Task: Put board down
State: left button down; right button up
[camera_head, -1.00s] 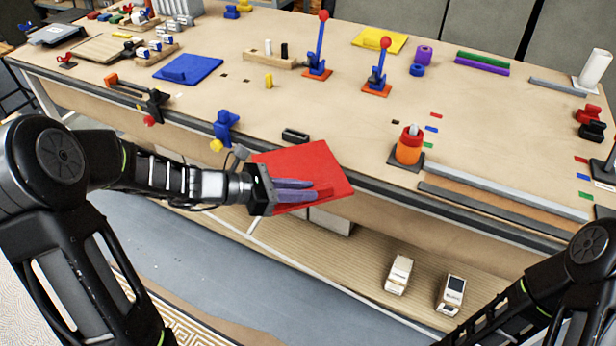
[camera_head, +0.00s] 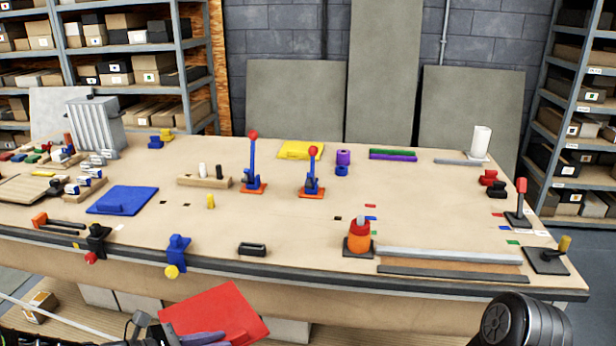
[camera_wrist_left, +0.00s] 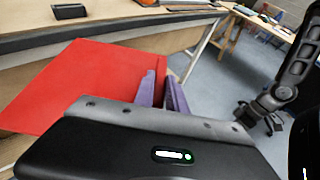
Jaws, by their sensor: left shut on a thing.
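The red board (camera_head: 218,314) is at the bottom of the head view, in front of the workbench's near edge and lower than its top. My left gripper (camera_head: 196,340) is shut on the board, its purple fingers at the board's near side. In the left wrist view the red board (camera_wrist_left: 75,85) reaches out to the left of the fingers (camera_wrist_left: 162,92). The workbench (camera_head: 290,220) has a wide wooden top. My right gripper does not show in the head view; a dark arm part at the lower right of the left wrist view is unclear.
A blue board (camera_head: 124,200) and a yellow board (camera_head: 300,150) lie on the bench. Two red-knobbed levers (camera_head: 253,180) stand mid-bench. The middle right top is mostly clear.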

pick_arm(q)
jog(key=f, duration=0.1)
jog(key=s+f, duration=0.1)
jog(key=f+b, duration=0.1)
jog(key=shift+s+a+f, duration=0.35)
jog(key=shift+a+f, duration=0.05)
jog(key=shift+w+d, duration=0.1)
dwell(0.5)
